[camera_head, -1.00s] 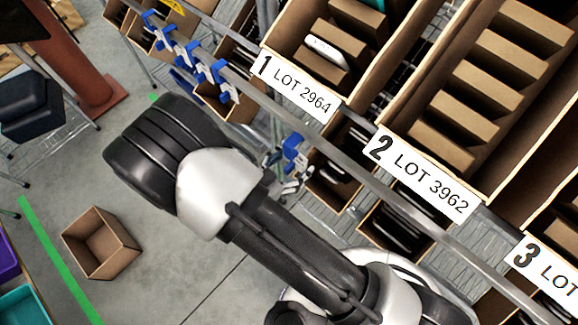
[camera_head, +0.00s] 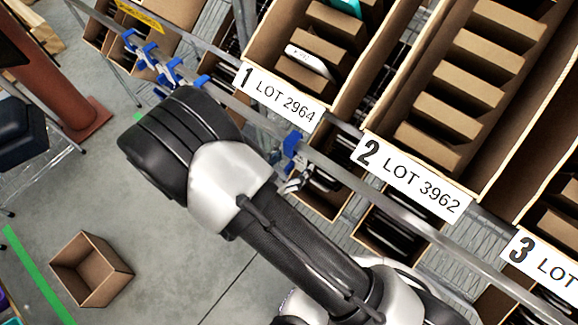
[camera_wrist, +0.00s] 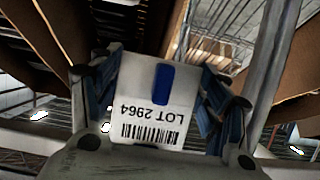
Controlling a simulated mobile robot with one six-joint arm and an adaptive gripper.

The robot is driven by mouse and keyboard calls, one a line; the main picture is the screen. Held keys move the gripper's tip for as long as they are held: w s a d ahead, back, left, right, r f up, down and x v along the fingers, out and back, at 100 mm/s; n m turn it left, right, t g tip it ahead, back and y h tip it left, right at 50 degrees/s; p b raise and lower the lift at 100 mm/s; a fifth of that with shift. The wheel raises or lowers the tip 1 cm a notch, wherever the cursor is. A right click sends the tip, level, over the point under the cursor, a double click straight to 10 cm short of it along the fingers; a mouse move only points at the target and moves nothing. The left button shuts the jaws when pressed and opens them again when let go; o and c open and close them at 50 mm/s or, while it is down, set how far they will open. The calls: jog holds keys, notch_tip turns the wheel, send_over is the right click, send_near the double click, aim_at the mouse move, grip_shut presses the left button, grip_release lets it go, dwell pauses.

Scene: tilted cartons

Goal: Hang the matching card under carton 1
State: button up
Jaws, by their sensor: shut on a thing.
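My gripper (camera_wrist: 158,108) is shut on a white card (camera_wrist: 182,115) in the wrist view. The card reads LOT 2964, shows upside down with a barcode, and has a blue patch near its upper middle. Carton 1 (camera_head: 257,60) stands at the upper middle of the head view, with a front label (camera_head: 278,94) reading "1 LOT 2964". In the head view my forearm hides most of the gripper, which is just below the rail (camera_head: 330,168) under carton 1. A blue part (camera_head: 292,145) shows there; whether it is a clip or a finger pad I cannot tell. The card is hidden there.
Carton 2 (camera_head: 412,178), labelled LOT 3962, and carton 3 (camera_head: 545,265) stand to the right. Several blue clips (camera_head: 170,76) sit along the rail at upper left. Lower bins (camera_head: 325,200) lie beneath the rail. An open cardboard box (camera_head: 92,270) stands on the floor.

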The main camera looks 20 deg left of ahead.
jog(key=shift+w+d, duration=0.2)
jog(key=shift+w, duration=0.2)
jog(key=shift+f, duration=0.15)
jog(key=shift+f+b, duration=0.65)
jog(key=o, duration=1.1)
